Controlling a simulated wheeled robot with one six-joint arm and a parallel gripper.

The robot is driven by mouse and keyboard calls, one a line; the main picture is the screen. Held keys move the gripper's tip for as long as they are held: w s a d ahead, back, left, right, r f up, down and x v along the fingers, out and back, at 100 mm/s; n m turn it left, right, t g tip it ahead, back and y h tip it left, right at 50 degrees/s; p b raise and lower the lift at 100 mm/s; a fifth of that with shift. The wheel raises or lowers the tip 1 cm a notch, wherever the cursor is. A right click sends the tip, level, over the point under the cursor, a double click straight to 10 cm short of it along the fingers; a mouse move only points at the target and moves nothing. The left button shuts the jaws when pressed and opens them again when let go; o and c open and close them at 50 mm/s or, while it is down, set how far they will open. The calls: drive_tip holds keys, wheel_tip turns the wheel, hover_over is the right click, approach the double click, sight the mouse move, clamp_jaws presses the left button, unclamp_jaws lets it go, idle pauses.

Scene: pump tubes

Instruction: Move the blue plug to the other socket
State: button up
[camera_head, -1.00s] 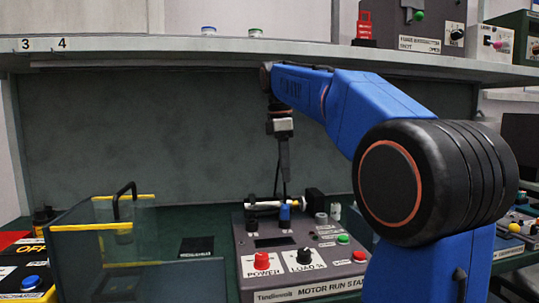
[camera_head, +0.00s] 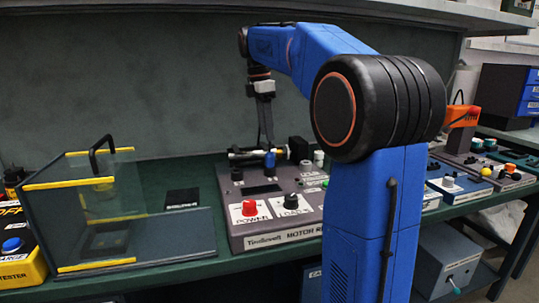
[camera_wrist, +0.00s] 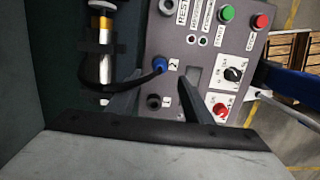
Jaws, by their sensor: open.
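The blue plug (camera_head: 270,160) stands upright in a socket on the grey motor run panel (camera_head: 228,212). In the wrist view the plug (camera_wrist: 160,66) has a black cable curving left to the motor. A second, dark socket (camera_wrist: 153,101) sits below it in that view and looks empty; in the head view this socket (camera_head: 237,174) is to the plug's left. My gripper (camera_head: 267,146) points down just above the plug. In the wrist view its open fingers (camera_wrist: 162,88) lie below the plug on either side, with nothing held.
The silver motor (camera_wrist: 106,62) lies close behind the sockets. A red power knob (camera_head: 249,208) and a black load knob (camera_head: 291,201) stand in front. A clear guard with yellow edges (camera_head: 70,184) stands left. A shelf (camera_head: 400,12) overhangs the bench.

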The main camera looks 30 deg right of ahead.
sight(270, 152)
drive_tip(key=f, duration=0.6)
drive_tip(key=d+f, duration=0.1)
drive_tip(key=f, duration=0.2)
drive_tip(key=shift+s+f, duration=0.2)
clamp_jaws()
drive_tip(key=shift+r, duration=0.75)
idle(0.8)
drive_tip(key=shift+r, duration=2)
